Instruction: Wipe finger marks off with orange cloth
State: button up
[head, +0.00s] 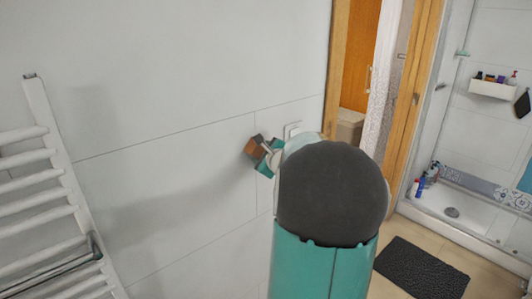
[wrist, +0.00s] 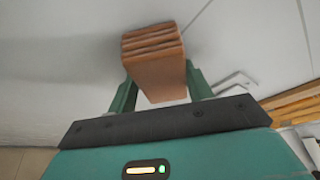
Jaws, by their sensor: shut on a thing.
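The orange cloth (head: 253,148) is a folded, brownish-orange block with several layers at its end. My gripper (head: 264,156) is shut on it at the pale tiled wall (head: 200,60), left of a white wall plate (head: 291,130). In the wrist view the cloth (wrist: 155,65) sits between the two green fingers of my gripper (wrist: 160,88), its layered end facing the wall. I cannot tell whether it touches the wall. I cannot make out distinct finger marks; soft grey shading on the wall may be shadow. My arm hides part of the wall.
A white towel rail (head: 60,160) stands at the left. A wooden door frame (head: 338,60) is right of the plate. Farther right are a dark mat (head: 420,270), a shower tray (head: 455,210) and a shelf with bottles (head: 492,89). The wall between rail and cloth is clear.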

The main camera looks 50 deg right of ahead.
jog(key=shift+w+a+r, duration=0.1)
jog(key=shift+a+r, duration=0.05)
jog(key=shift+r, duration=0.9)
jog(key=shift+s+d, duration=0.25)
jog(key=shift+d, duration=0.6)
jog(key=shift+s+d, duration=0.2)
jog(key=shift+d, duration=0.65)
jog(key=d, duration=0.3)
jog(key=shift+s+d, duration=0.2)
jog(key=shift+s, duration=0.05)
jog(key=shift+s, duration=0.15)
jog(key=s+a, duration=0.1)
jog(key=s, duration=0.6)
jog(key=shift+s+a, duration=0.35)
jog(key=shift+s+f, duration=0.1)
